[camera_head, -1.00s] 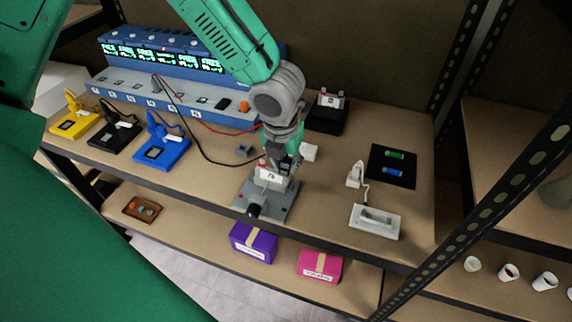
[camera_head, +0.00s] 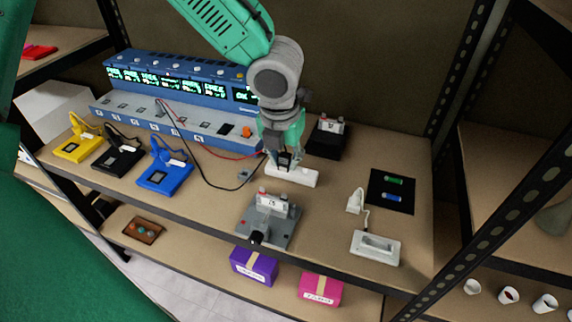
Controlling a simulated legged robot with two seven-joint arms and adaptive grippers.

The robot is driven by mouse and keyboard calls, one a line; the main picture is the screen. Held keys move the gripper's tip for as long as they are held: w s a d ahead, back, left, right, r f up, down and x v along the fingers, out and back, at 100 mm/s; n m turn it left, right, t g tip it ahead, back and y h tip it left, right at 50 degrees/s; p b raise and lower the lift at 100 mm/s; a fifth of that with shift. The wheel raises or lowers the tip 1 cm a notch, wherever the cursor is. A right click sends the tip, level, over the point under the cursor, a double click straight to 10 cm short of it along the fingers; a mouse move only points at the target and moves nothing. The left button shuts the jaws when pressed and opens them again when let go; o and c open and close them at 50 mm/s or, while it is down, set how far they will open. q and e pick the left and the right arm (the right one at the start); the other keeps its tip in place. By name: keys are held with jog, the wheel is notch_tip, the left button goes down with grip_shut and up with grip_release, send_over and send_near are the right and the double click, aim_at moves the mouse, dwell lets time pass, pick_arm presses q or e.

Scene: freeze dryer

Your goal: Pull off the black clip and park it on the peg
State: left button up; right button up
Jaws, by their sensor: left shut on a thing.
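My left gripper (camera_head: 283,155) is shut on the black clip (camera_head: 285,161), of which only a small dark part shows between the fingers. The clip is right above or touching a white block (camera_head: 305,178) on the bench; I cannot tell which. No peg shows clearly there; the fingers and clip cover the block's middle. A thin black lead (camera_head: 202,177) runs from the blue rack toward the clip. My right gripper is not in view.
The blue rack (camera_head: 180,120) with lit displays stands behind left. Yellow (camera_head: 72,152), black (camera_head: 113,163) and blue (camera_head: 158,181) devices line the left. A black box (camera_head: 325,143) stands behind right of the gripper. A black mat (camera_head: 378,198) and white handled block (camera_head: 377,253) lie right.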

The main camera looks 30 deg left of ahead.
aim_at(284, 169)
pick_arm(q)
jog(key=shift+a, duration=0.1)
jog(key=shift+d+f+b, duration=0.2)
jog(key=shift+f+b, duration=0.1)
jog(key=shift+f, duration=0.1)
jog(key=shift+a+f+b, duration=0.1)
jog(key=shift+f+b, duration=1.3)
jog(key=shift+f, duration=1)
jog(key=shift+r, duration=0.1)
